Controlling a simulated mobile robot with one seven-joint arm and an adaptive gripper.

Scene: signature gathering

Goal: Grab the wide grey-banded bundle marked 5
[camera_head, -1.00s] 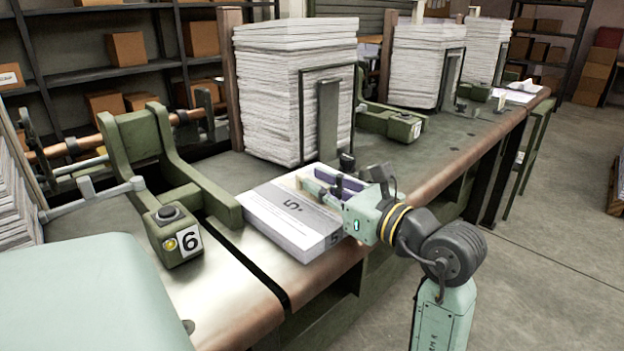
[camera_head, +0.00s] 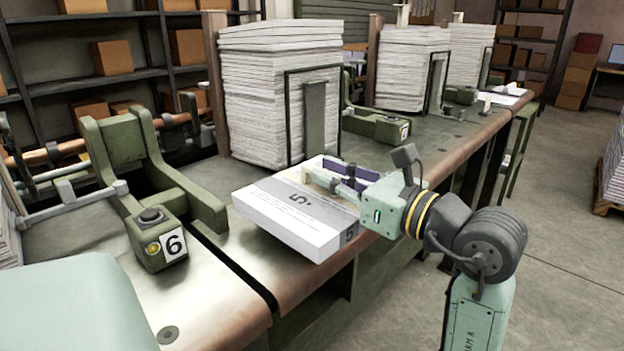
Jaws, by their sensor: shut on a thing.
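The wide white bundle (camera_head: 282,232) has a grey band across its middle with a dark 5 on the top and another on its end face. It lies flat, near the copper-coloured front edge of the bench, and its near corner seems to stick out past that edge. My gripper (camera_head: 335,178) reaches in from the right and is shut on the far right part of the bundle. One finger lies along its top; the lower finger is hidden. I cannot tell whether the bundle rests on the bench or is slightly raised.
A tall paper stack (camera_head: 262,95) stands close behind the bundle. A green clamp device marked 6 (camera_head: 160,238) stands to the left, across a gap in the bench. More stacks (camera_head: 408,70) stand farther right. The floor (camera_head: 560,230) to the right is open.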

